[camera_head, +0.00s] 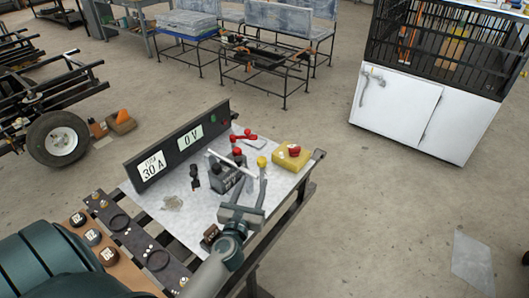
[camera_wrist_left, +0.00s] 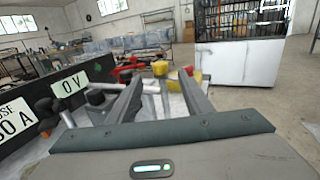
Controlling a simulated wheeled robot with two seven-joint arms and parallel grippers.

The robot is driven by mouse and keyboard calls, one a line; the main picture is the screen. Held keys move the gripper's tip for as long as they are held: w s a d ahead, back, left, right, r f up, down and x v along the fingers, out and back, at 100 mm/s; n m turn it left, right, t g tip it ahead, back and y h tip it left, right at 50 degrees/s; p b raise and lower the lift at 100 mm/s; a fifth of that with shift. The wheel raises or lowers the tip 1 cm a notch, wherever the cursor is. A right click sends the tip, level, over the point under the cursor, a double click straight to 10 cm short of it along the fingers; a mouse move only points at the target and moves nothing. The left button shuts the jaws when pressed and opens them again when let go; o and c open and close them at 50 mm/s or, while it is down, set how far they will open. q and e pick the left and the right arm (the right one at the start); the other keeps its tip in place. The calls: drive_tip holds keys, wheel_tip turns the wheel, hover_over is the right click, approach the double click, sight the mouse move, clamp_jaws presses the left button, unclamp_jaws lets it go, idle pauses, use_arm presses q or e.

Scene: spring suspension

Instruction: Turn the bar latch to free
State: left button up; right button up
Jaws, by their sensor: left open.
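A pale bar (camera_head: 231,162), which looks like the bar latch, lies slantwise over a dark grey block (camera_head: 226,179) on the bench plate. In the left wrist view the bar (camera_wrist_left: 150,88) shows between my fingers. My left gripper (camera_head: 248,174) is open, its fingers pointing away over the plate beside the block. In the left wrist view the gripper (camera_wrist_left: 161,77) has a clear gap between its fingers. I cannot tell whether a finger touches the bar. The fingers hide part of the block. My right gripper is not in view.
A panel (camera_head: 178,146) reading "30 A" and "0 V" stands along the plate's left edge. A yellow box with a red button (camera_head: 291,156) sits at the far right. Red clamps (camera_head: 242,136) lie behind. A dark strip with round parts (camera_head: 130,230) is near left.

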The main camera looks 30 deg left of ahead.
sight(261, 163)
use_arm(q)
drive_tip(key=x, duration=0.8)
drive_tip(key=shift+w, duration=0.25)
drive_tip(key=x, duration=0.7)
drive_tip(key=shift+w+a, duration=0.2)
drive_tip(key=shift+w, duration=0.1)
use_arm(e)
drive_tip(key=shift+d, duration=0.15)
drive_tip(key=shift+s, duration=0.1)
use_arm(q)
drive_tip(key=c, duration=1.1)
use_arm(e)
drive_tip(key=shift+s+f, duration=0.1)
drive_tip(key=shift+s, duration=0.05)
